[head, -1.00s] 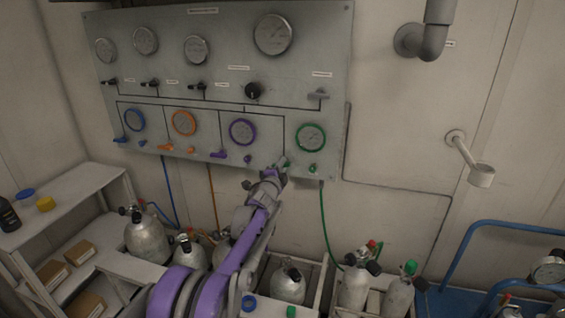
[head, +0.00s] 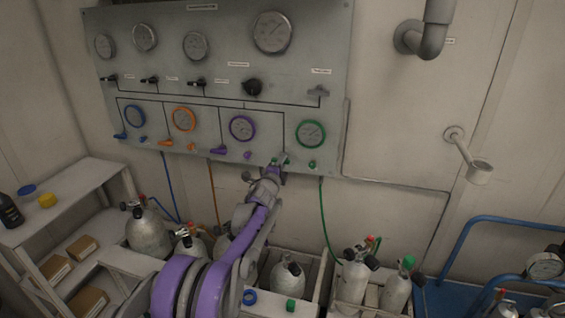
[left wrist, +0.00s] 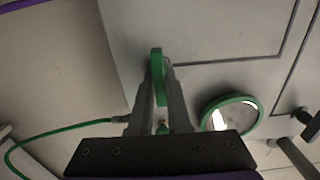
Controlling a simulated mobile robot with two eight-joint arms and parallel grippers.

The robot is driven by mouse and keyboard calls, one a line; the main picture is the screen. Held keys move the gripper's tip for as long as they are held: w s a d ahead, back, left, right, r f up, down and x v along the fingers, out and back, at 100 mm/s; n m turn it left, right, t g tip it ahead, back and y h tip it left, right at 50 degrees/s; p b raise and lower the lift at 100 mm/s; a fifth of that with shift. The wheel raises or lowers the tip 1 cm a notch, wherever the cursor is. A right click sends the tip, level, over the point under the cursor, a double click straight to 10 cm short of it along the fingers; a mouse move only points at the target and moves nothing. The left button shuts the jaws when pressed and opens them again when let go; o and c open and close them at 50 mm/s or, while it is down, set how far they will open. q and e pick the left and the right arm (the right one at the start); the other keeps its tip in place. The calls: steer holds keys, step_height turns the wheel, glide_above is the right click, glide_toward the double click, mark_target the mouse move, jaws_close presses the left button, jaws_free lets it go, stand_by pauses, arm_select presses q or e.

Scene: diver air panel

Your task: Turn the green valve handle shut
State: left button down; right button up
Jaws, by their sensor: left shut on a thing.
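The green valve handle (head: 286,160) is on the lower right of the grey panel, below and left of the green-ringed gauge (head: 311,133). In the left wrist view the handle (left wrist: 157,68) is a narrow green bar standing between the two grey fingers. My left gripper (head: 279,165) is shut on this handle, and its fingers hide part of it in the head view. The green-ringed gauge shows to the right of the fingers in the left wrist view (left wrist: 232,115). My right gripper is in neither view.
Blue (head: 121,136), orange (head: 167,142) and purple (head: 218,150) handles sit in a row to the left. A small green knob (head: 312,164) is close right of my gripper. A green hose (head: 325,225) hangs below the panel. Gas cylinders (head: 354,277) stand below.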

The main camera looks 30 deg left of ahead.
arm_select(q)
steer(key=c, duration=0.9)
jaws_free()
steer(key=shift+s, duration=0.1)
steer(key=b+v, duration=0.2)
steer(key=v, duration=0.8)
steer(key=shift+s, duration=0.35)
